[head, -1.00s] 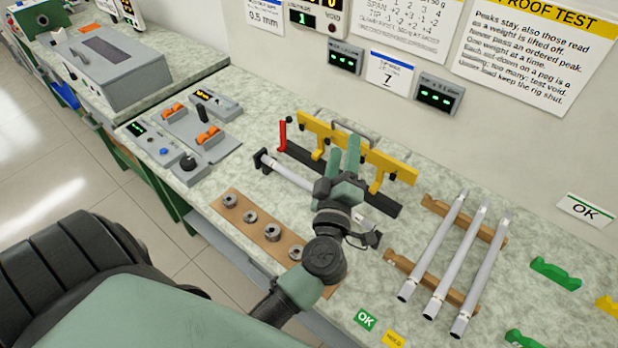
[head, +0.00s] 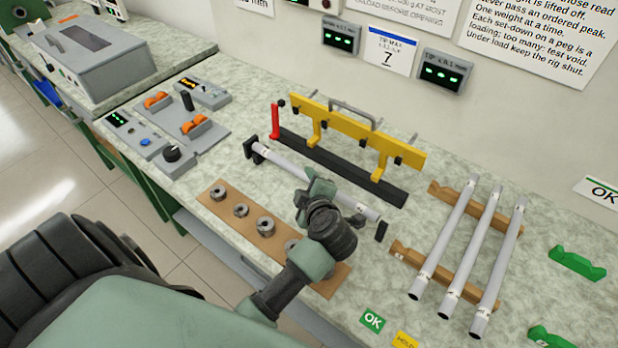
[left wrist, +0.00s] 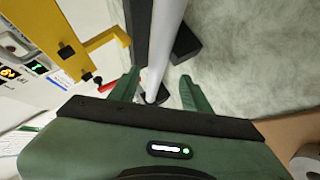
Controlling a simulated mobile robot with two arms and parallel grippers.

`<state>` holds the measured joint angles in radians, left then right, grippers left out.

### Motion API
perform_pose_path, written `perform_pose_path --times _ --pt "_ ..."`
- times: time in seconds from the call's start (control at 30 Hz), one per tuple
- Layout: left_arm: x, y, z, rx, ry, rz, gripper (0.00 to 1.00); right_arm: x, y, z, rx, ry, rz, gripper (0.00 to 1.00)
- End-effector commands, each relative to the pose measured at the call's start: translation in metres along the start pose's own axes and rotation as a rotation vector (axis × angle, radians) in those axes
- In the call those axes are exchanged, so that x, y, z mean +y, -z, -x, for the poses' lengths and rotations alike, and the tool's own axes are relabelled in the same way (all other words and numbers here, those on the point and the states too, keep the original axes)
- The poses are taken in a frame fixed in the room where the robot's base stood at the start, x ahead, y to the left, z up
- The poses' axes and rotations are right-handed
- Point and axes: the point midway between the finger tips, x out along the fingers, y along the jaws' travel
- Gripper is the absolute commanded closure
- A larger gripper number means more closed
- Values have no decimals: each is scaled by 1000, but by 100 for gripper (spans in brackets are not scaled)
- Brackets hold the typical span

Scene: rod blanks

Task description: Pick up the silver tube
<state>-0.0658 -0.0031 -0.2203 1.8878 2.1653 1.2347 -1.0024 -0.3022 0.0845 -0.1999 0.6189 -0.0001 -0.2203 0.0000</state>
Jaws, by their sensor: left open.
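A silver tube (head: 283,163) lies across black end supports at the middle of the bench, in front of a yellow bar. It also shows in the left wrist view (left wrist: 164,42), running between the two green fingers. My left gripper (left wrist: 160,90) is open, with a finger on each side of the tube. I cannot tell whether either finger touches it. In the head view my left gripper (head: 321,187) is over the tube's middle, and its wrist hides part of the tube. My right gripper is not in view.
Behind the tube stand a black base (head: 340,165) and the yellow bar (head: 350,133) on posts. Several metal rings lie on a brown strip (head: 218,190) in front. Three more silver tubes (head: 470,245) rest on wooden racks to the right. Control boxes (head: 165,125) stand left.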

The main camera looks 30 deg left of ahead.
Motion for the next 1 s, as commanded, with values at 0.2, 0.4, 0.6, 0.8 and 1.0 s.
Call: perform_pose_path --times 0.2,0.4,0.6,0.8,1.0 --pt "6 6 -33 1 -3 -1 52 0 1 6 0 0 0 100" --pt "4 6 -43 0 -2 0 52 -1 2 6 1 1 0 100" --pt "4 6 -42 0 -2 1 66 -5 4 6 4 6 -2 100" --pt "4 6 -42 0 -2 1 100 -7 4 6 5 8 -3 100" --pt "5 6 -42 0 -2 1 100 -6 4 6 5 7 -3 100"
